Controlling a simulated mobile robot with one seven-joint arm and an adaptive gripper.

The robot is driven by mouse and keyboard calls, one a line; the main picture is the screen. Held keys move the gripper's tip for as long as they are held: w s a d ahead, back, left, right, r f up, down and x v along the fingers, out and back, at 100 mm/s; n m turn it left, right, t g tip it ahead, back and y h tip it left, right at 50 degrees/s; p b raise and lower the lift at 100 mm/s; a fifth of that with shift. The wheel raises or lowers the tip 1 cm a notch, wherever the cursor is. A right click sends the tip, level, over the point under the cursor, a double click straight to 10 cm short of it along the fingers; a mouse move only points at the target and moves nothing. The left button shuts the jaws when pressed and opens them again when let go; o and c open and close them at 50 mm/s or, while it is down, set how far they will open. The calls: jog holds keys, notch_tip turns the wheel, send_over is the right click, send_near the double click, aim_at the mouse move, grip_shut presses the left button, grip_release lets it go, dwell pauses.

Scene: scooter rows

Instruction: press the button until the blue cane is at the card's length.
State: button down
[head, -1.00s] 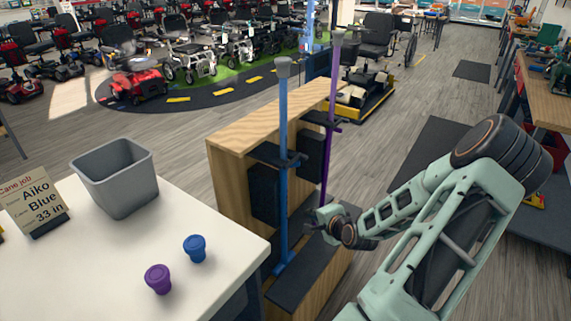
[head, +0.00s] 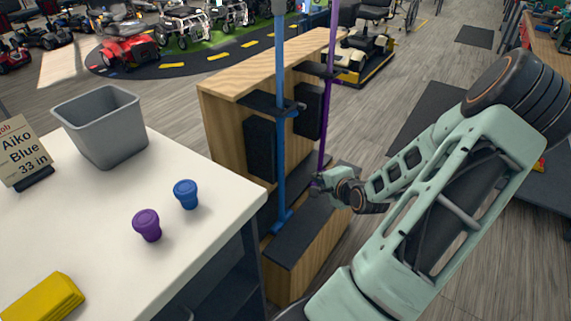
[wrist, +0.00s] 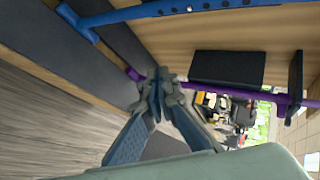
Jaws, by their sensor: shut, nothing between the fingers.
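The blue cane (head: 281,150) stands upright in a bracket on the wooden stand, its grey top at the upper edge of the head view. In the wrist view it runs along the top (wrist: 215,5), with small dark holes and a pale dot on its shaft; I cannot tell which is the button. The card (head: 22,152) reads "Aiko Blue 33 in". My gripper (head: 318,184) is shut and empty, right of the blue cane's lower shaft and apart from it. In the wrist view its fingertips (wrist: 158,88) overlap the purple cane (wrist: 222,92); contact is unclear.
The wooden stand (head: 222,138) has black brackets and pads. The purple cane also shows in the head view (head: 329,105). The white table (head: 95,215) holds a grey bin (head: 103,130), blue cup (head: 186,194), purple cup (head: 147,225) and yellow block (head: 42,299).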

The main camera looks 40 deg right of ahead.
aim_at(285, 163)
jog(key=w+a+b, duration=0.2)
jog(key=w+b, duration=0.3)
jog(key=w, duration=0.3)
jog(key=shift+w+a, duration=0.15)
jog(key=shift+w, duration=0.1)
dwell(1.3)
jog(key=shift+w, duration=0.3)
jog(key=shift+w+a, duration=0.2)
jog(key=shift+w, duration=0.35)
dwell(0.6)
jog(key=shift+w+a+r, duration=0.1)
jog(key=shift+w+a, duration=0.05)
jog(key=shift+w, duration=0.05)
dwell(0.5)
